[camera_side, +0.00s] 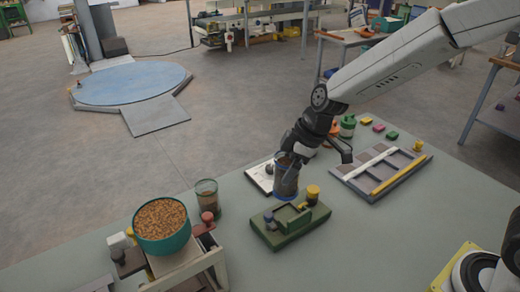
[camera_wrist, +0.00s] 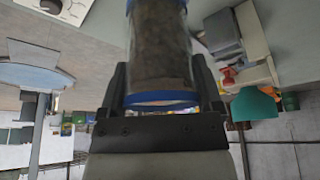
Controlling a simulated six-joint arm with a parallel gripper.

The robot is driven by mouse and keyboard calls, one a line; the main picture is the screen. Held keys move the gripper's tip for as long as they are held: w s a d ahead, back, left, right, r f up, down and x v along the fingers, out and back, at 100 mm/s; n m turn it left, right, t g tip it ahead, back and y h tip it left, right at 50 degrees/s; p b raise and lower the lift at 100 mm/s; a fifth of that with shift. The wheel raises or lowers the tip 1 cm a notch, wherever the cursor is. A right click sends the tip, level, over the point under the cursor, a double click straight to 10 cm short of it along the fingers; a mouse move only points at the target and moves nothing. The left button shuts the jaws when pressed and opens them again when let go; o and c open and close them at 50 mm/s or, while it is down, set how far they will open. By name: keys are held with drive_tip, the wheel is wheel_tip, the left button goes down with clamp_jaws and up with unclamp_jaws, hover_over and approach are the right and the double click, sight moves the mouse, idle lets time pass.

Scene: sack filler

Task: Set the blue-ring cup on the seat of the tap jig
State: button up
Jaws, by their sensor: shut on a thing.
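The blue-ring cup (camera_side: 286,180) is a clear, greyish cup with blue rings at its ends. My gripper (camera_side: 297,158) is shut on it and holds it upright above the back of the tap jig. In the wrist view the cup (camera_wrist: 160,50) stands between the two fingers of my gripper (camera_wrist: 160,85), with a blue ring near. The tap jig (camera_side: 297,231) is a green block on the table with a raised green frame, a yellow knob and a grey-blue knob. The cup's lower end is close to the jig; I cannot tell if they touch. The seat is partly hidden.
A teal bowl of brown pellets (camera_side: 162,226) stands on a filler stand at the left, beside a clear cup (camera_side: 207,195). A grey tray (camera_side: 381,171) lies to the right. Small coloured blocks (camera_side: 379,128) and a green-ringed cup (camera_side: 347,125) are behind.

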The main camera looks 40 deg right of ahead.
sight(291, 190)
drive_tip(key=shift+d+f, duration=0.45)
drive_tip(key=shift+d, duration=0.25)
drive_tip(key=shift+f, duration=0.2)
drive_tip(key=shift+f, duration=3.45)
drive_tip(key=shift+f, duration=0.75)
drive_tip(key=o, duration=1)
